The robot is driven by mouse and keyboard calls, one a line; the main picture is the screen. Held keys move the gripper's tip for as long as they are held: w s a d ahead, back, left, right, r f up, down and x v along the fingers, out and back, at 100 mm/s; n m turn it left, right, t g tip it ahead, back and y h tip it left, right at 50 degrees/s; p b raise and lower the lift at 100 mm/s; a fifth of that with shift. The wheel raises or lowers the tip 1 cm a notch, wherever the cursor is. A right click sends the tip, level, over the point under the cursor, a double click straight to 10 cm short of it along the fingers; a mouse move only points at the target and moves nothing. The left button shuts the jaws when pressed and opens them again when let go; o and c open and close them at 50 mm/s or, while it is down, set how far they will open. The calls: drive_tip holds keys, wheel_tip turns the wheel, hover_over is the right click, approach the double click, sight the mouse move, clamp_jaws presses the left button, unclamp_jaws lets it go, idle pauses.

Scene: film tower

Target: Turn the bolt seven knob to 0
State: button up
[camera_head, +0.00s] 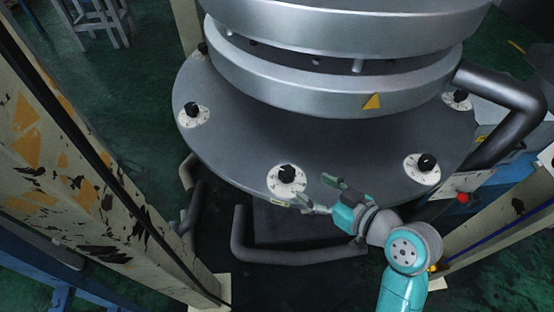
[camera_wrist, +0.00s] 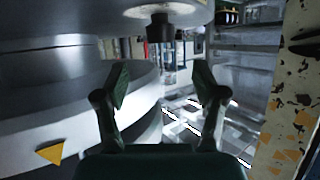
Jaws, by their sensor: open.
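Several black knobs on white dials ring the grey round flange; no label is readable, so I cannot tell which is bolt seven. The front knob (camera_head: 287,173) is nearest my gripper (camera_head: 312,192). Other knobs are at the left (camera_head: 192,109), the front right (camera_head: 427,163) and the right (camera_head: 460,96). My gripper is open and empty, just right of the front knob and apart from it. In the wrist view a dark knob (camera_wrist: 160,28) on a pale dial shows beyond the gap between my open fingers (camera_wrist: 161,85). The dial marks are too small to read.
The silver drum (camera_head: 330,85) with a yellow warning triangle (camera_head: 372,101) rises behind the knobs. Bent pipes (camera_head: 290,255) run below the flange's front edge. A worn cream beam (camera_head: 85,170) stands at left, and a thick dark pipe (camera_head: 515,95) at right.

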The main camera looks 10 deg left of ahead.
sight(292, 175)
drive_tip(key=x, duration=1)
drive_tip(key=shift+w+a+f, duration=0.1)
drive_tip(key=shift+a+f, duration=0.1)
drive_tip(key=shift+a, duration=0.1)
drive_tip(key=c, duration=1.2)
